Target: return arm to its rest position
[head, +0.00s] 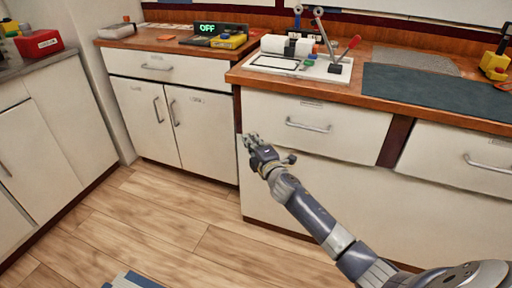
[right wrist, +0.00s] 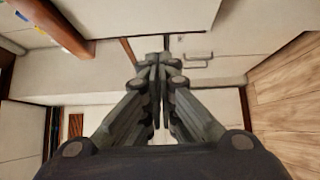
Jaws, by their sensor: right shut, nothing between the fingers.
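My right arm reaches in from the lower right of the head view. Its gripper (head: 251,142) hangs in front of the white drawer cabinet, below the edge of the wooden counter. In the right wrist view the fingers of the right gripper (right wrist: 158,75) are together, shut and empty. My left gripper does not show in either view.
A wooden counter (head: 240,76) holds a white board with levers (head: 325,70) and a dark mat (head: 430,90). A display reading OFF (head: 208,29) stands on the far counter. A red box (head: 39,43) is at upper left. The wood floor (head: 150,215) is mostly clear.

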